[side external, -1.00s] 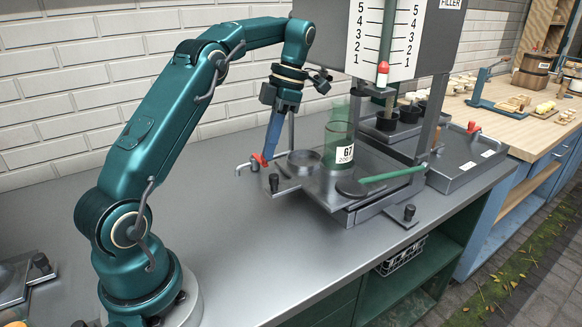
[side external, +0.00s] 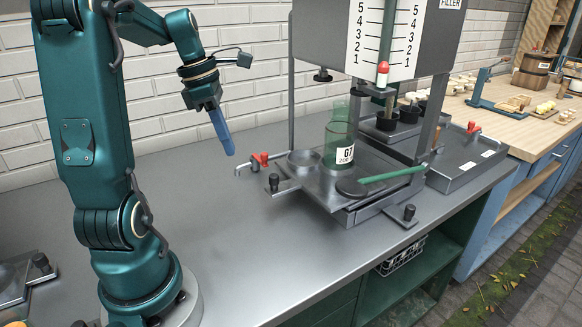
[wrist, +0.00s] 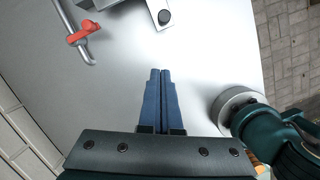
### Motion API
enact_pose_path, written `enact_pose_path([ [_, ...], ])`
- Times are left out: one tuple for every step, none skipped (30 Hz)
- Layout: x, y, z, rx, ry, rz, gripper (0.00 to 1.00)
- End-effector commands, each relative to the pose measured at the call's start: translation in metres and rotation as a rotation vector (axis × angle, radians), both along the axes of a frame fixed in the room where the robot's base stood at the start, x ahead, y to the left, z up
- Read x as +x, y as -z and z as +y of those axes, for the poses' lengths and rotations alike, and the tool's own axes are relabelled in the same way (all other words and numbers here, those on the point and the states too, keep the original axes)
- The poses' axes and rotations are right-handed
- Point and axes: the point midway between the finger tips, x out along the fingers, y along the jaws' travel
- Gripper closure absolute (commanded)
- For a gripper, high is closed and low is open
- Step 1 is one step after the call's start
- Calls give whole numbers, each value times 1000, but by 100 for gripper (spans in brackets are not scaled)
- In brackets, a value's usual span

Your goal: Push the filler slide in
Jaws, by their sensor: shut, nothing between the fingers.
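The filler (side external: 425,40) stands at the back of the grey bench, with a numbered scale panel on its front. Under it is a flat metal slide plate (side external: 325,195) with a round ring (side external: 304,160), a dark disc (side external: 351,187) and a green rod handle (side external: 392,175) at its right. A green-tinted clear jar with a white label (side external: 340,150) stands upright on the plate. My gripper (side external: 231,152) hangs in the air left of the filler, apart from it. Its blue fingers are closed together and empty; they also show in the wrist view (wrist: 160,75).
A red-handled tap (side external: 260,158) sticks out left of the plate, close to my fingertips. Black-knobbed feet (side external: 273,183) flank the plate. A wooden workbench (side external: 530,125) stands at the far right.

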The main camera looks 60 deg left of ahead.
Motion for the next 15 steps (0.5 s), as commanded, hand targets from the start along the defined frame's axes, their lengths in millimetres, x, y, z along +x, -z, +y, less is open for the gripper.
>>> enact_pose_path([
  [2, 11, -3, -7, 3, 5, 100],
  [3, 17, -4, -7, 3, 5, 100],
  [5, 25, -5, -8, 2, 6, 100],
  [6, 31, -5, -8, 2, 5, 100],
  [8, 37, -6, -8, 2, 5, 100],
  [9, 45, -7, -9, 3, 7, 100],
  [10, 50, -8, -9, 2, 7, 100],
  [12, 56, -8, -9, 3, 7, 100],
  [13, 64, -9, -9, 3, 7, 100],
  [14, 69, -10, -9, 3, 7, 100],
  [18, 71, -11, -5, 5, 5, 100],
  [25, 69, -13, -2, 7, 2, 100],
  [29, 69, -15, -1, 8, 1, 100],
  [32, 69, -17, -1, 8, 3, 100],
  [36, 69, -19, -1, 6, 3, 100],
])
